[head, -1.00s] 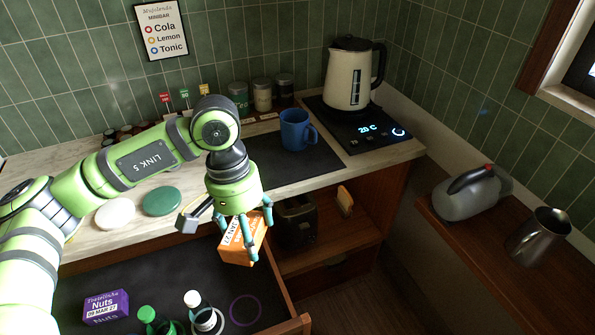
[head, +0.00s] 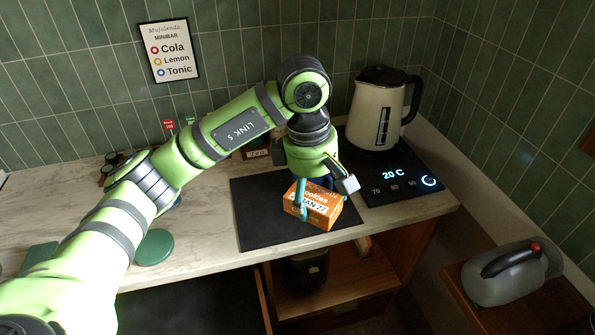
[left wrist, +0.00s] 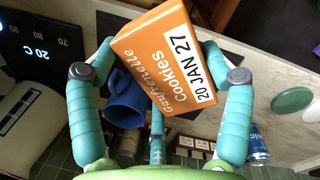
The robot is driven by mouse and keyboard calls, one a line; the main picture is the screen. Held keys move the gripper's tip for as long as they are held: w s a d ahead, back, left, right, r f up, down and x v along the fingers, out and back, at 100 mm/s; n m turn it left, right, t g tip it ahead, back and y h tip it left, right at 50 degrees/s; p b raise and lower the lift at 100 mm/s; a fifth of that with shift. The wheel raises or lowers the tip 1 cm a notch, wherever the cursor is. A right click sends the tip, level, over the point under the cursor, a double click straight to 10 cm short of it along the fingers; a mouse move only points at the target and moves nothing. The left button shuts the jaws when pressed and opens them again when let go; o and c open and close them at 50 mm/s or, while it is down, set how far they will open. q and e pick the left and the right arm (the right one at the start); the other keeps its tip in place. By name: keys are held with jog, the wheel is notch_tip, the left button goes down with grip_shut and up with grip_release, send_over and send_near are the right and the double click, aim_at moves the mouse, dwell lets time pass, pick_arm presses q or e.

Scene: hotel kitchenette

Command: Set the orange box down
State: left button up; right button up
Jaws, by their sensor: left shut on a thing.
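The orange box (head: 320,212), a cookie box dated 20 JAN 27, is in my left gripper (head: 316,193) over the black mat (head: 262,225) on the counter. In the left wrist view the teal fingers of my left gripper (left wrist: 160,80) are closed around the orange box (left wrist: 150,50), which looks tilted there. Whether the box touches the mat I cannot tell. The blue mug (left wrist: 124,100) is close by the box in the wrist view; in the head view it is mostly hidden behind my gripper. My right gripper is not in view.
A cream kettle (head: 377,110) stands on the black heating plate (head: 400,185) reading 20 C, right of the mat. The mat's left part is clear. A green disc (head: 154,247) lies on the counter at left. A grey iron-like appliance (head: 512,275) sits at lower right.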

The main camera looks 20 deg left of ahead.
pick_arm(q)
jog(key=shift+w+a+r, duration=0.1)
jog(key=shift+w+a, duration=0.15)
jog(key=shift+a, duration=0.05)
jog(key=w+a+f+p, duration=0.1)
jog(key=a+f, duration=0.1)
jog(key=a, duration=0.1)
jog(key=w+a+f+p, duration=0.1)
jog(key=a+f, duration=0.1)
jog(key=a, duration=0.1)
jog(key=w+a+f+p, duration=0.1)
jog(key=a+f+p, duration=0.1)
jog(key=a, duration=0.2)
jog(key=shift+a+f, duration=0.1)
jog(key=shift+f, duration=0.15)
jog(key=shift+a+f, duration=0.1)
jog(key=shift+f, duration=0.1)
notch_tip(320, 180, down, 3)
jog(key=shift+f+p, duration=0.1)
jog(key=shift+p, duration=0.8)
jog(key=shift+f, duration=0.35)
jog(key=o, duration=1.3)
